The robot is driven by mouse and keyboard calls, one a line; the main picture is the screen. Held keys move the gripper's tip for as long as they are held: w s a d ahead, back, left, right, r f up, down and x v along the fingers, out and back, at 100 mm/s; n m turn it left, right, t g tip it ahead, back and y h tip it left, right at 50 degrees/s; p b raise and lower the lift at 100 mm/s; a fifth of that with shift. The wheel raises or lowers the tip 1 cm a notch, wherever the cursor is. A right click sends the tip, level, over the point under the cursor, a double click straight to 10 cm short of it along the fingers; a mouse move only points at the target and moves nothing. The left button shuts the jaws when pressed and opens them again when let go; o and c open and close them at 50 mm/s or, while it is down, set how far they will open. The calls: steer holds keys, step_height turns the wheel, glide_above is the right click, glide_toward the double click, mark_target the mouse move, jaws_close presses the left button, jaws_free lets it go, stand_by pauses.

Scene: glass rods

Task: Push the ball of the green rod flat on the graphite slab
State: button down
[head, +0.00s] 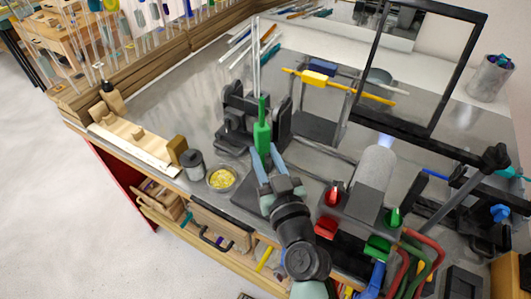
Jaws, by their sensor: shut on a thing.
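My gripper (264,153) is near the front of the bench, with its two light-blue fingers shut on a bright green object. This green rod (262,134) stands roughly upright, thick at the fingers and thinner above. No separate ball can be made out on it; its lower end is hidden by my fingers. A flat dark slab (246,197), which looks like the graphite slab, lies left of and below my fingers, partly covered by my arm. I cannot tell whether the rod touches anything.
A dark stand (236,122) is close behind the rod. A torch (374,170) with a bluish glow stands right, by red (333,196) and green knobs. A yellow bowl (221,179) and grey jar (193,164) are left. A black frame (438,130) rises behind.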

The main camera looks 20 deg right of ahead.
mark_target(263, 112)
steer(key=shift+f, duration=0.15)
stand_by(0.3)
steer(key=shift+f+b, duration=0.55)
steer(key=shift+b, duration=0.75)
stand_by(0.3)
step_height(263, 112, up, 12)
steer(key=p, duration=0.9)
steer(key=shift+r+p, duration=0.1)
steer(key=shift+p, duration=0.2)
